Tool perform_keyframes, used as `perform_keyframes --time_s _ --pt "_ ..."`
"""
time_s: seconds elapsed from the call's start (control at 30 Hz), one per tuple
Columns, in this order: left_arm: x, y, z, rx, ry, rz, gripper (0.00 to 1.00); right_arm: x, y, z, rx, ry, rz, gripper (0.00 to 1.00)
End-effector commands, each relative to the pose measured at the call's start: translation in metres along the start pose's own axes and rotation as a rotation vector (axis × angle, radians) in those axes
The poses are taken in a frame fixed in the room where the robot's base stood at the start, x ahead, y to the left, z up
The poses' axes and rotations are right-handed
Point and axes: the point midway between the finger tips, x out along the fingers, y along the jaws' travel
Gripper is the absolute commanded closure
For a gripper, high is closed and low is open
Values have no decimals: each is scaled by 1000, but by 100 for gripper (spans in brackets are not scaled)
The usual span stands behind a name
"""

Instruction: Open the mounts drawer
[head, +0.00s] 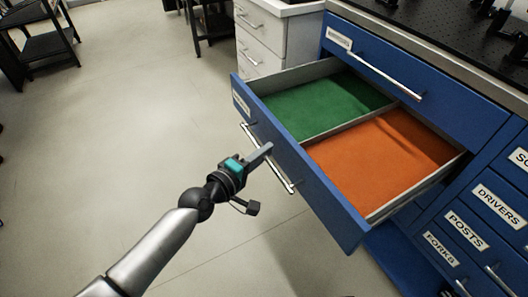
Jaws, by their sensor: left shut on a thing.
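A blue drawer (312,190) stands pulled well out of the blue cabinet in the head view. Its label (241,103) is too oblique to read for sure. Inside, a thin divider separates a green-lined compartment (315,103) from an orange-lined one (385,152); both look empty. A silver bar handle (282,178) runs along the drawer's front. My left gripper (262,156) is at the handle, coming from the lower left, and is shut on it; the fingertips partly hide the bar. My right gripper is not in view.
Above the open drawer is a shut drawer with a silver handle (388,78), under a black perforated bench top (445,32). Drawers marked DRIVERS (497,213), POSTS and FORKS are at right. A white cabinet (268,42) stands behind. The floor (120,130) at left is clear.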

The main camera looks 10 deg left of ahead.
Motion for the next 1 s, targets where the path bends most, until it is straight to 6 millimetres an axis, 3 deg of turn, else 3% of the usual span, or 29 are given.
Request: perform_keyframes --time_s 0.03,0.07,0.3,0.67,0.83,1.0 --pt "0 -1 1 -1 -2 -1 100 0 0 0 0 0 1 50" --pt "0 -1 1 -1 -2 -1 82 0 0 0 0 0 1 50" --pt "0 0 1 0 -1 -1 55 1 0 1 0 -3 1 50" --pt "-6 0 0 1 0 -2 55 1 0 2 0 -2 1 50" --pt "-30 0 0 3 -2 -4 55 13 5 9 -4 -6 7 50" --pt "-67 -1 0 5 -2 -6 55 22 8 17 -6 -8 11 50"
